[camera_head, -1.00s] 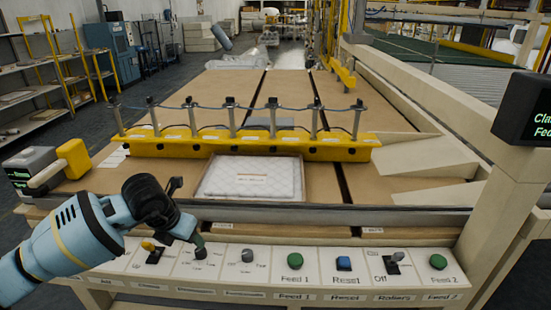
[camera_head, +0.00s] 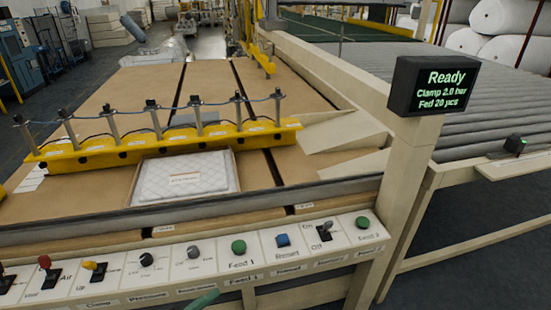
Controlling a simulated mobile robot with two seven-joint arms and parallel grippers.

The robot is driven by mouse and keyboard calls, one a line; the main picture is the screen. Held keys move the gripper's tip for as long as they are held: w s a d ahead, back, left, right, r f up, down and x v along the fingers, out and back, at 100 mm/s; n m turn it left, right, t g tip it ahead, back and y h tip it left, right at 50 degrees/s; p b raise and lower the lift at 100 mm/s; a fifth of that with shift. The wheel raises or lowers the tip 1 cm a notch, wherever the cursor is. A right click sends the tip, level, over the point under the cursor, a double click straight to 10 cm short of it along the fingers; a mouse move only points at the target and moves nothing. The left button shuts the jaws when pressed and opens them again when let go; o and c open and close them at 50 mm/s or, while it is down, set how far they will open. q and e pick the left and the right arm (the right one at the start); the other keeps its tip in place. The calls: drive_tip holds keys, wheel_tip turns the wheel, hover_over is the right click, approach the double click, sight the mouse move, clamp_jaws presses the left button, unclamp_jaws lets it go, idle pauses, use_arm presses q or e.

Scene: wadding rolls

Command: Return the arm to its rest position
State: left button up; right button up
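My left arm is almost wholly out of the head view. Only a rounded teal-green tip shows at the bottom edge, below the control panel (camera_head: 213,262). It appears to be the end of my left gripper (camera_head: 203,299), and its opening cannot be seen. It looks apart from the knobs and buttons. My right gripper is not in view.
The panel holds levers, knobs, green feed buttons (camera_head: 239,247) and a blue reset button (camera_head: 282,240). Behind it, a quilted white pad (camera_head: 185,175) lies before the yellow clamp bar (camera_head: 110,151). A screen (camera_head: 444,86) reads "Ready", "Clamp 2.0 bar", "Fed 20 pcs". A roller conveyor (camera_head: 380,65) stands right.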

use_arm(q)
drive_tip(key=s+a+f+n+g+y+p, duration=0.1)
drive_tip(key=s+a+f+n+y, duration=0.3)
drive_tip(key=s+f+n, duration=0.5)
drive_tip(key=s+a+f+n+g+y+p, duration=0.1)
drive_tip(key=s+a+f+n+g+y, duration=0.2)
drive_tip(key=s+f+n+y, duration=0.4)
drive_tip(key=s+a+f+n, duration=0.1)
drive_tip(key=s+f+n, duration=0.1)
drive_tip(key=s, duration=0.3)
drive_tip(key=shift+s+f+n+y, duration=0.25)
drive_tip(key=shift+n+y, duration=0.15)
drive_tip(key=shift+n, duration=0.2)
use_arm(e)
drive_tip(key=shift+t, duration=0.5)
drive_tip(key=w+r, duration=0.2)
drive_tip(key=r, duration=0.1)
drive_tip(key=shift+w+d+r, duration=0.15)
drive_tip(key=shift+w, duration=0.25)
use_arm(q)
drive_tip(key=shift+a, duration=0.15)
